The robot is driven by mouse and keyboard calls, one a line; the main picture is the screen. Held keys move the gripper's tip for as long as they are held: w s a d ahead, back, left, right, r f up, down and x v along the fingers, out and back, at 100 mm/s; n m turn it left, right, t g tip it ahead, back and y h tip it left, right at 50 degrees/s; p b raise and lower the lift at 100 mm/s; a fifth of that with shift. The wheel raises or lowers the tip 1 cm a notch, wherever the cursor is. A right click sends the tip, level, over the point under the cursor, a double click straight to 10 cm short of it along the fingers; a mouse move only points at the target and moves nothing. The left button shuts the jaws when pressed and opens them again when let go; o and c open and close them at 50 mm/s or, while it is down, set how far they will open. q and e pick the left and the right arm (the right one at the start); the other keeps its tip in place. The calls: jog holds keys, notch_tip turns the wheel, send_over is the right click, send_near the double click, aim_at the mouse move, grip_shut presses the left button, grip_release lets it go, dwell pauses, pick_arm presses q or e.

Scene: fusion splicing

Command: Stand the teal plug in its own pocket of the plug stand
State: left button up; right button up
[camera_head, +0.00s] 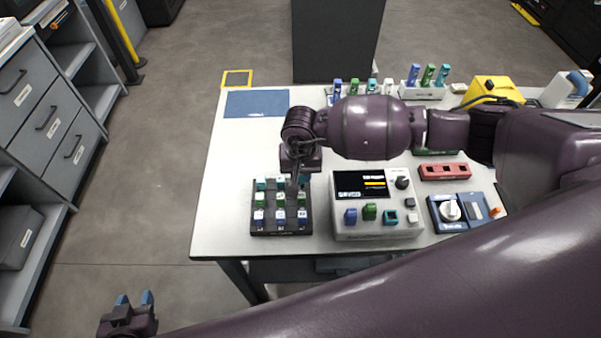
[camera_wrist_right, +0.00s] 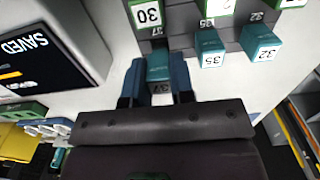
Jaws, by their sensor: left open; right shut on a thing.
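My right gripper (camera_head: 299,180) is over the back right corner of the dark plug stand (camera_head: 281,233). In the right wrist view its blue fingers are shut on a teal plug (camera_wrist_right: 160,68), whose label is partly hidden. That plug is at the stand's edge beside the pocket mark 37. I cannot tell whether it is seated in the pocket or just above it. Two other teal plugs, marked 35 (camera_wrist_right: 211,46) and 32 (camera_wrist_right: 262,42), stand in the same row. My left gripper (camera_head: 135,299) is open and empty, low at the left, off the table.
Green and blue plugs fill other rows of the stand. A grey device (camera_head: 376,232) with a screen reading SAVED stands close to its right. A blue mat (camera_head: 257,103) lies at the table's back left. The white table (camera_head: 232,160) is clear left of the stand.

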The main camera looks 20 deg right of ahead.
jog(key=shift+f+b, duration=1.15)
dwell(1.4)
jog(key=shift+f, duration=0.15)
dwell(0.6)
jog(key=o, duration=0.9)
jog(key=shift+c, duration=0.2)
jog(key=shift+r, duration=0.2)
jog(key=shift+r+p, duration=1.1)
jog(key=shift+r, duration=1.8)
jog(key=shift+s+f, duration=0.1)
jog(key=shift+f, duration=0.05)
